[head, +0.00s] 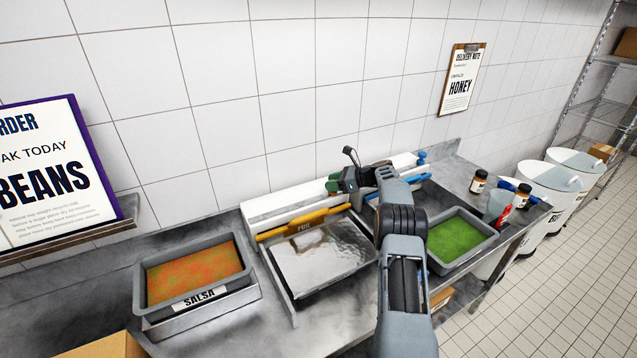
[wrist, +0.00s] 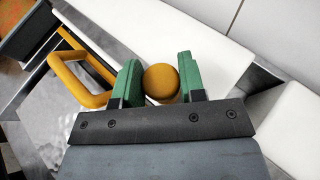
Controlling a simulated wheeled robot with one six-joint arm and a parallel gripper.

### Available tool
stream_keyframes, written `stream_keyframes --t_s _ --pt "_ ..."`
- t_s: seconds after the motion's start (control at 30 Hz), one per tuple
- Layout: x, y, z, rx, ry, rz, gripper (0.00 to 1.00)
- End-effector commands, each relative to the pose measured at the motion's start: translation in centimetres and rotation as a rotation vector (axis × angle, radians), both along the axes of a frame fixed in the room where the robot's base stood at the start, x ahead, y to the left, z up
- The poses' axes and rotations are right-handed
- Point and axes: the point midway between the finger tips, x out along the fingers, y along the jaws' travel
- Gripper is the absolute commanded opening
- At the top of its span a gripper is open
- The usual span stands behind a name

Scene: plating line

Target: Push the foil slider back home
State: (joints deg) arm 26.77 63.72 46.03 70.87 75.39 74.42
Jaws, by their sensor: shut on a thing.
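The yellow bar marked FOIL (head: 303,226) lies along the front of a long white housing (head: 268,206). A shiny foil-like sheet (head: 325,257) spreads in front of it. In the wrist view, a round orange-yellow knob (wrist: 161,82) sits between the green fingers of my gripper (wrist: 158,84), which is shut on it. A yellow loop handle (wrist: 78,80) is to the left of the fingers, apart from them. In the head view my gripper (head: 337,186) is over the housing near the bar's right end; the knob is hidden there.
A salsa pan (head: 195,309) stands on the left and a pan of green food (head: 492,238) on the right. A blue knob (head: 421,155) and blue bar (head: 412,180) are right of my arm. Small jars (head: 479,182) stand farther right. The tiled wall is close behind.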

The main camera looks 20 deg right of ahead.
Motion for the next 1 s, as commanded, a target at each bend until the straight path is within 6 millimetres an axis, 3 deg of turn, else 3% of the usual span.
stream_keyframes --t_s 0.2,0.6,0.63,0.87,1.0 --pt "-0.2 -2.3 0.1 -0.001 -0.003 -0.011 0.0" --pt "-0.4 -3.4 0.1 -0.001 -0.002 -0.024 0.0" --pt "-0.4 -3.5 0.1 -0.001 -0.003 -0.025 0.38" --pt "-0.4 -3.2 0.1 0.0 -0.002 -0.021 0.6" --pt "-0.4 -3.0 0.1 0.0 -0.002 -0.018 0.6"
